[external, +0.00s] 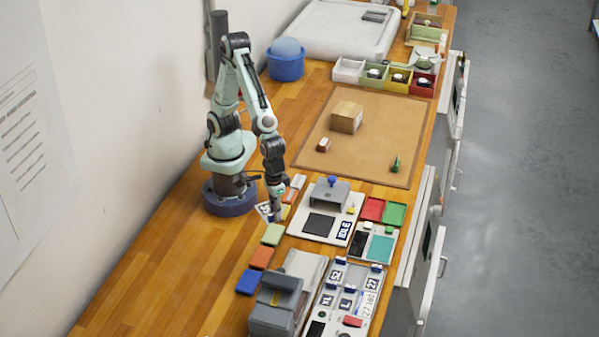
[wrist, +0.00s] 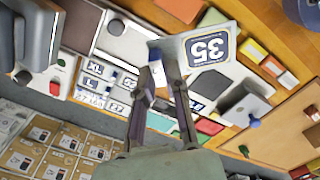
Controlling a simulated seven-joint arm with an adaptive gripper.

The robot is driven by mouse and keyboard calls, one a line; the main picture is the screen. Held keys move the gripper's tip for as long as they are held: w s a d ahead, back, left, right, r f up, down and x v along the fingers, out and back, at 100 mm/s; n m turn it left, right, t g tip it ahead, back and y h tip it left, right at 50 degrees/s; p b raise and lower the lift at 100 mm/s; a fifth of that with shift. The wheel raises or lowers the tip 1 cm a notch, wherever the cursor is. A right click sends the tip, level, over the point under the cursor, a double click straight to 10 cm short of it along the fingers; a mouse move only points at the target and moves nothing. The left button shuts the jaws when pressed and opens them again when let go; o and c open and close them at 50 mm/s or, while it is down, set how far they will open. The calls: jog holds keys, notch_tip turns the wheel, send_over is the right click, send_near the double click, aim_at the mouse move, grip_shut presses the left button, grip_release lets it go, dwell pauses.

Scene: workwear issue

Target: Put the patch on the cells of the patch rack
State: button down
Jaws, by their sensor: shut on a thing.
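My gripper (wrist: 163,62) is shut on a white patch (wrist: 210,46) with a dark blue square and the number 35, which reads upside down in the wrist view. The fingertips pinch it near one edge. In the external view, my gripper (external: 277,212) and the patch (external: 264,210) are left of the white press board, above the wooden bench. The patch rack (external: 337,303) is a pale tray at the lower right, with patches marked XL, L, 52 and 27. The rack also shows at the left in the wrist view (wrist: 105,82).
A grey press (external: 329,192) stands on a white board beside my gripper. Red and green trays (external: 383,211) are to its right. A grey machine (external: 277,302) stands left of the rack. The bench at the left is clear.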

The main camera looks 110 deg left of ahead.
jog(key=w+a+r+n, duration=0.1)
jog(key=w+a+r, duration=0.4)
jog(key=w+a, duration=0.6)
jog(key=s+a+r+m, duration=0.1)
jog(key=a+r+m, duration=0.5)
jog(key=a+m, duration=0.45)
jog(key=w+r+n, duration=0.2)
jog(key=w+n, duration=0.1)
jog(key=w, duration=0.3)
jog(key=w+d+f+m, duration=0.1)
jog(key=w+d+f, duration=0.4)
jog(key=d+f, duration=0.25)
jog(key=w+d+f, duration=0.4)
jog(key=d+f, duration=0.3)
jog(key=d, duration=0.1)
jog(key=shift+m, duration=0.85)
jog(key=shift+s+d+f, duration=0.55)
jog(key=shift+d+f, duration=0.35)
jog(key=shift+f, duration=1.5)
jog(key=shift+s+d+f, duration=0.5)
jog(key=shift+d+f, duration=0.45)
jog(key=shift+f, duration=1.4)
jog(key=shift+s+d+f, duration=0.55)
jog(key=shift+d+f, duration=0.35)
jog(key=shift+f, duration=1.5)
